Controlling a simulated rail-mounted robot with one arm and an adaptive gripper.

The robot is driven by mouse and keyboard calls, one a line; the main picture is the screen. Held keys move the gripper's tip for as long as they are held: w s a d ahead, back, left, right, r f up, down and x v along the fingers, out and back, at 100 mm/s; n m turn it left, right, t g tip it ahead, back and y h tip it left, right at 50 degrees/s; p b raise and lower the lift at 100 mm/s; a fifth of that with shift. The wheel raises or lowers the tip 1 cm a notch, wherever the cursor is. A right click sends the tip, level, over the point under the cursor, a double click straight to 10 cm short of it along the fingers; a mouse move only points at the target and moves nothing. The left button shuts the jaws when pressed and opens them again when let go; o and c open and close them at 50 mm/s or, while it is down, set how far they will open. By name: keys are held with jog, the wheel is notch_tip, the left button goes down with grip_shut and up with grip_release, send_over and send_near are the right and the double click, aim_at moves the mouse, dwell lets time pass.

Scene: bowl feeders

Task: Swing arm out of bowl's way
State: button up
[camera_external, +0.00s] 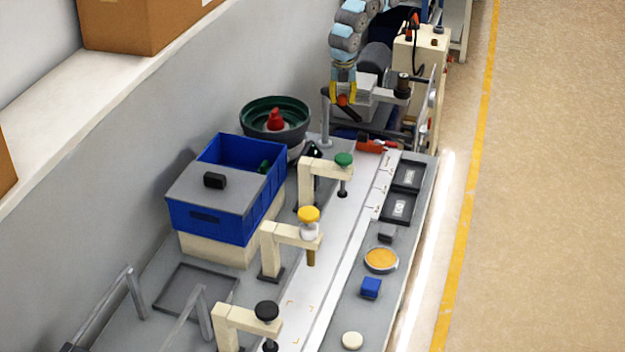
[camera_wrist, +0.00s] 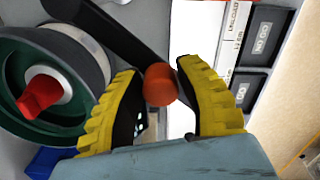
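The bowl (camera_external: 290,105) is a round dark green feeder with a red cone at its centre, at the table's far left end. It also shows at the left of the wrist view (camera_wrist: 20,128). The dark swing arm (camera_wrist: 107,30) ends in an orange knob (camera_wrist: 160,86) and passes beside the bowl's rim in the wrist view. My gripper (camera_external: 343,92) is at the knob, right of the bowl. The arm's pivot is not clear.
A blue bin (camera_external: 218,224) with a grey lid stands in front of the bowl. A cream post with a green knob (camera_external: 343,160) stands nearer the track. Black trays (camera_external: 400,208) lie at the right edge. A metal post (camera_external: 325,122) stands right of the bowl.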

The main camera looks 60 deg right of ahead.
aim_at(343, 95)
jog(key=o, duration=0.3)
jog(key=shift+d, duration=0.2)
jog(key=shift+a, duration=0.1)
jog(key=shift+r, duration=0.4)
notch_tip(343, 95, up, 11)
jog(key=shift+r, duration=0.1)
dwell(0.3)
